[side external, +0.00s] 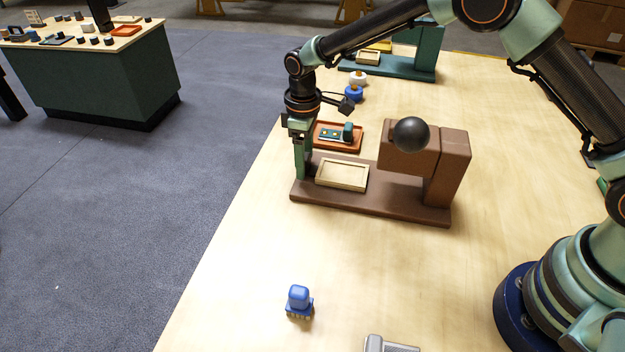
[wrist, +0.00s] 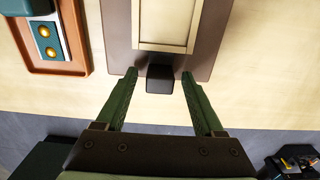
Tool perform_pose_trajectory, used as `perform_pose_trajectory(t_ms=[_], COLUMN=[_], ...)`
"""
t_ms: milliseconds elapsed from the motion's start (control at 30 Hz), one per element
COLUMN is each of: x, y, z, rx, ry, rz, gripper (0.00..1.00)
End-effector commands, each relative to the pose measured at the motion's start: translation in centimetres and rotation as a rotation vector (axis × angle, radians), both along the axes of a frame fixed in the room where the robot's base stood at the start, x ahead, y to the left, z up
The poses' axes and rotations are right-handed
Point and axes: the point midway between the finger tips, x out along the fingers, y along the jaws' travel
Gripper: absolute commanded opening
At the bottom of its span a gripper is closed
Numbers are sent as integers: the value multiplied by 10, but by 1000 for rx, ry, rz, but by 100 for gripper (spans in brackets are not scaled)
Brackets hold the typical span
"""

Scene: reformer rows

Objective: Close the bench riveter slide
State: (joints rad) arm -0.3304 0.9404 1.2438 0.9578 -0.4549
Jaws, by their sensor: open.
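The brown bench riveter (side external: 400,203) stands on the table with a block head and a black ball (side external: 411,134). Its slide, a cream framed tray (side external: 342,175), lies on the base, out to the left of the head; it also shows in the wrist view (wrist: 165,47). A dark block-shaped handle (wrist: 161,80) sits at the slide's outer end. My gripper (side external: 302,165) is open and points down at that end of the base. In the wrist view the fingers (wrist: 159,75) are on either side of the handle, with gaps showing. In the side view my gripper hides the handle.
An orange tray (side external: 352,146) with a teal part stands just behind the riveter. A teal machine (side external: 425,55) and small blue and white items (side external: 354,93) stand farther back. A blue item (side external: 299,300) is at the front. The table's left edge is close to my gripper.

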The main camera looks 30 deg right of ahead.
Motion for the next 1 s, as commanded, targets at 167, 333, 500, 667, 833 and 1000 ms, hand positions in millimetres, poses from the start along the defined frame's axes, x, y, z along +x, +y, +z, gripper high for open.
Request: perform_pose_trajectory(t_ms=[167, 333, 500, 667, 833, 1000], x=[0, 0, 0, 0, 0, 0], y=[0, 0, 0, 0, 0, 0], z=[0, 0, 1, 1, 1, 1], rx=[0, 0, 0, 0, 0, 0], ry=[0, 0, 0, 0, 0, 0], rz=[0, 0, 0, 0, 0, 0], gripper=[51, 0, 0, 0, 0, 0])
